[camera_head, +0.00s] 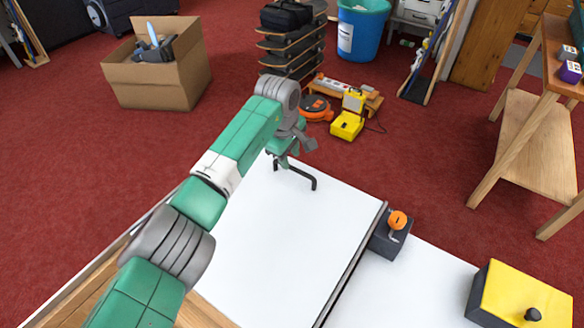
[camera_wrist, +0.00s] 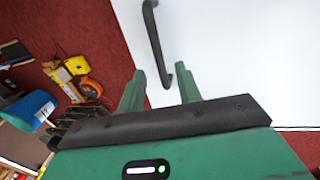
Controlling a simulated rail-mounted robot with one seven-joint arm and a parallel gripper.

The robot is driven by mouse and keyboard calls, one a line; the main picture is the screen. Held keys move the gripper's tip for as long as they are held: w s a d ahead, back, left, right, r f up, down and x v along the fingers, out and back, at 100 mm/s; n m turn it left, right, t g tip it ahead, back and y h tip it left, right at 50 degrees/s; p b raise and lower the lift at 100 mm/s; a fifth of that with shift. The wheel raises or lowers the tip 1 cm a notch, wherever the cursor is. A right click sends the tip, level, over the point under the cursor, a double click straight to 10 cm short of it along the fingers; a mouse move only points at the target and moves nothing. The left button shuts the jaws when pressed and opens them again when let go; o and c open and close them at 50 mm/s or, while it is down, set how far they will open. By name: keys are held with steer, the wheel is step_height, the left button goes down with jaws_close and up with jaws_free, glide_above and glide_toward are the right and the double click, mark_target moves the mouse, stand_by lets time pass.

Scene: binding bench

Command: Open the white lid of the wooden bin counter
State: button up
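The white lid (camera_head: 290,240) lies flat on top of the wooden bin counter (camera_head: 202,312), whose wood shows at the lower left. A dark bar handle (camera_head: 303,177) is fixed near the lid's far edge. In the wrist view the handle (camera_wrist: 152,35) runs from the top edge down to between my fingertips, in front of the white lid (camera_wrist: 235,60). My gripper (camera_wrist: 160,68) is open, with its two green fingers apart and the handle's lower end showing in the gap. I cannot tell whether they touch it. In the head view my gripper (camera_head: 283,160) is just beside the handle's far end, partly hidden by my arm.
A dark block with an orange knob (camera_head: 397,221) sits at the lid's right edge, and a yellow box (camera_head: 520,298) lies farther right. Beyond the counter, a yellow device (camera_head: 347,125), a cardboard box (camera_head: 158,80) and a blue bin (camera_head: 360,30) stand on red carpet.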

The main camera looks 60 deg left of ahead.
mark_target(292, 168)
steer(key=f, duration=0.1)
steer(key=f+b, duration=0.1)
steer(key=f, duration=0.1)
steer(key=shift+w+a+f, duration=0.2)
steer(key=shift+w+f, duration=0.15)
jaws_close()
steer(key=shift+r, duration=0.15)
